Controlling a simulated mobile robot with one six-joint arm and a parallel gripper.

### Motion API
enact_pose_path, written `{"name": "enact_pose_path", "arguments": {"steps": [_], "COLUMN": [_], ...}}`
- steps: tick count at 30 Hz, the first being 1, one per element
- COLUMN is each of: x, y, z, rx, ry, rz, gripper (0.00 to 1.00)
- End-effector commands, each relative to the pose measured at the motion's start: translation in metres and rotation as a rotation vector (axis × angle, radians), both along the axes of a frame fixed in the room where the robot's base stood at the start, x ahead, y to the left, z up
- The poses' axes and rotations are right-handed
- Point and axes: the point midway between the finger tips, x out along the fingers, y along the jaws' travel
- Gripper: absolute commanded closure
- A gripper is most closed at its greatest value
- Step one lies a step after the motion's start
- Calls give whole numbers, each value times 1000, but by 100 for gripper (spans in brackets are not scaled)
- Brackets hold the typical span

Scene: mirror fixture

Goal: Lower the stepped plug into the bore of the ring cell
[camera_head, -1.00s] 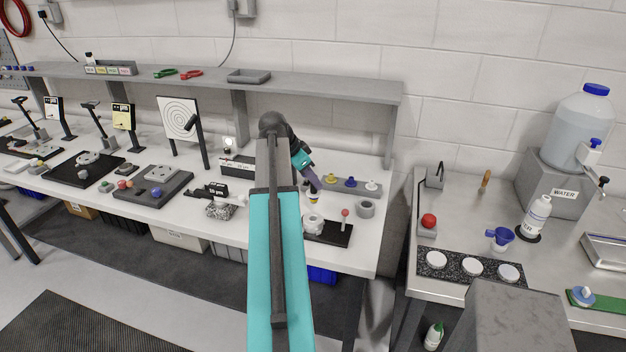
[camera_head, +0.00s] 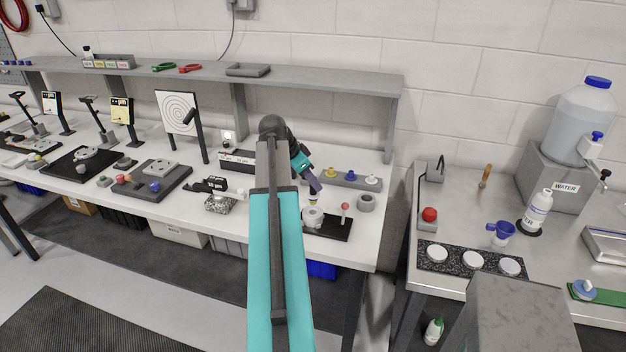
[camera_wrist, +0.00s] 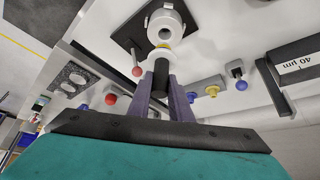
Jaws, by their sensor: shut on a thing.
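The ring cell (camera_head: 312,218) is a pale grey-white ring on a black base plate (camera_head: 334,230). In the wrist view the cell (camera_wrist: 163,15) shows its round bore, facing the camera. My gripper (camera_head: 314,189) is shut on the stepped plug (camera_head: 312,201) just above the cell. In the wrist view the purple fingers of my gripper (camera_wrist: 160,92) hold the plug's dark shaft. The plug (camera_wrist: 158,54) has a white flange and a yellow part at its far end. That end overlaps the cell's near edge in the picture. I cannot tell whether they touch.
A red-topped pin (camera_head: 345,208) stands on the plate beside the cell. A grey rack (camera_head: 318,175) with coloured plugs lies behind. A shelf (camera_head: 330,87) runs above the bench.

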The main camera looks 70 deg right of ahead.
Motion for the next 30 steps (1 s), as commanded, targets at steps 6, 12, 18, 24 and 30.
{"name": "enact_pose_path", "arguments": {"steps": [6, 12, 18, 24, 30], "x": [0, 0, 0, 0, 0], "y": [0, 0, 0, 0, 0], "z": [-17, -25, -29, -29, -29], "rx": [0, -1, -1, -1, -1], "ry": [0, 0, 0, 0, 0], "rz": [0, 0, 0, 0, 0], "gripper": [100, 100, 100, 100, 100]}}
